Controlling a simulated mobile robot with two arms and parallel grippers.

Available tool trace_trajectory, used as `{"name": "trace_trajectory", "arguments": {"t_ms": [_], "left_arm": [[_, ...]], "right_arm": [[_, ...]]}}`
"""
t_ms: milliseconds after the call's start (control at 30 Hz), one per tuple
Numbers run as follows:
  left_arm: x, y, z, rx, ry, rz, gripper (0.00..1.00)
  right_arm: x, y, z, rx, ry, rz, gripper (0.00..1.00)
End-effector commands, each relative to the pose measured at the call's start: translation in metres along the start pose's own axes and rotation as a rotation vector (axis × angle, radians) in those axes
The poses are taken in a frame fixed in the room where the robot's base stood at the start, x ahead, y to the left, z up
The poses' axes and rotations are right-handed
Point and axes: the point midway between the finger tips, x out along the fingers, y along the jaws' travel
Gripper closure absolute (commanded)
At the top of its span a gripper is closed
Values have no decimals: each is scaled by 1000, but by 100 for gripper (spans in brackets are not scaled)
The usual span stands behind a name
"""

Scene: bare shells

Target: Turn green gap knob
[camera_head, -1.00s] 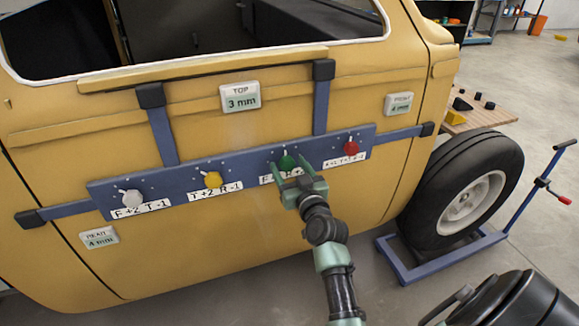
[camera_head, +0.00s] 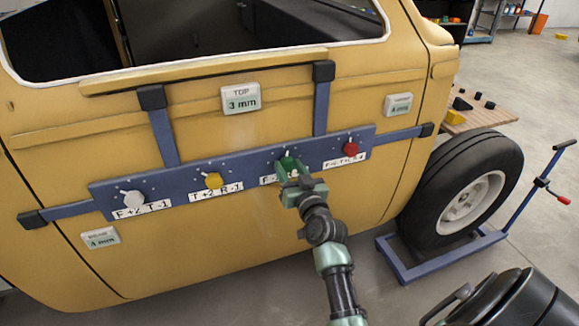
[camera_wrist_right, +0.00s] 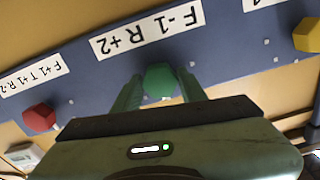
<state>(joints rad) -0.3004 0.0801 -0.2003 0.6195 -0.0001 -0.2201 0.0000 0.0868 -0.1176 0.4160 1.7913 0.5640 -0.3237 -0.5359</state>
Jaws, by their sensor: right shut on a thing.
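The green knob (camera_head: 287,163) sits on the blue bar (camera_head: 250,173) fixed across the yellow car door. In the right wrist view the green knob (camera_wrist_right: 161,80) stands between my two fingers, under a label reading "F-1 R+2" that appears upside down. My right gripper (camera_head: 290,170) is shut on the green knob, with its fingers along both sides. It partly hides the knob and its label in the head view. My left gripper is not in view.
A white knob (camera_head: 133,198), a yellow knob (camera_head: 213,180) and a red knob (camera_head: 351,148) share the bar. Displays read "TOP 3 mm" (camera_head: 240,98) and 4 mm (camera_head: 100,238). A wheel (camera_head: 462,190) on a blue stand is at right.

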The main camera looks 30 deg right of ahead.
Motion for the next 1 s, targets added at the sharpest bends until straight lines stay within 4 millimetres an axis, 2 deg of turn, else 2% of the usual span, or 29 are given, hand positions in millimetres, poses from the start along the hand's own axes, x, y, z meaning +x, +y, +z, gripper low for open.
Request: {"name": "trace_trajectory", "arguments": {"t_ms": [600, 1000], "left_arm": [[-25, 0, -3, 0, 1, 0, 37], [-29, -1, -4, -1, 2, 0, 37]], "right_arm": [[0, 0, 0, 486, -4, 0, 99], [0, 0, 2, 627, -5, 0, 99]]}}
